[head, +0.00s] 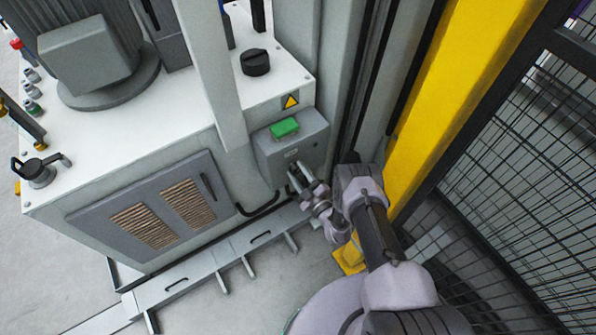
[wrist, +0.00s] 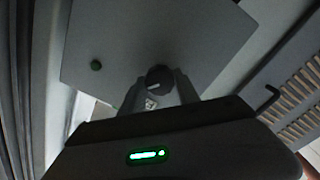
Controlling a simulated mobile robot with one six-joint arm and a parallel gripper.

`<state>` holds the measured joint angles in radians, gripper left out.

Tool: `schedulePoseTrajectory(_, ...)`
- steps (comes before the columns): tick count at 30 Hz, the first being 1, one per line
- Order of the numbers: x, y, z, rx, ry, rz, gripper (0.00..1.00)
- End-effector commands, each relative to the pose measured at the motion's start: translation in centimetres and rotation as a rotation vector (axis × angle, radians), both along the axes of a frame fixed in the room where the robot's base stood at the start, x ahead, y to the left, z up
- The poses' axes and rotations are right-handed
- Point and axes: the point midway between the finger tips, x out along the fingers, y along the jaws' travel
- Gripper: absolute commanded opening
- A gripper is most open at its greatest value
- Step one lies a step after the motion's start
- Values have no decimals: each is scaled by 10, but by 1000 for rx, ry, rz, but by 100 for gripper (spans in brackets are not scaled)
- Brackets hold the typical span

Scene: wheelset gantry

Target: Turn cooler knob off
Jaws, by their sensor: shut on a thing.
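The cooler knob (wrist: 158,80) is a dark round knob with a light pointer mark, on the front of a grey control box. In the wrist view it sits between my two fingers. My gripper (wrist: 159,90) is shut on the knob; the pointer mark lies nearly level. In the head view my gripper (head: 292,174) reaches the lower front of the control box (head: 310,145), and the fingers hide the knob there.
A white cooler cabinet (head: 120,190) with a vented panel (head: 150,222) stands left of the box. A yellow post (head: 450,90) and a black mesh fence (head: 520,190) stand close on the right. A metal rail (head: 200,270) runs along the floor.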

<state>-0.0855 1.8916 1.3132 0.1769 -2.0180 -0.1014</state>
Motion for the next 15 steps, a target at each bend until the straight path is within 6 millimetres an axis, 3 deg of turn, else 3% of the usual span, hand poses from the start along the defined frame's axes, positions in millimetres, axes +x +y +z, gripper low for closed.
schedulePoseTrajectory(15, 2, 0, 3, -375, -259, -1, 0)
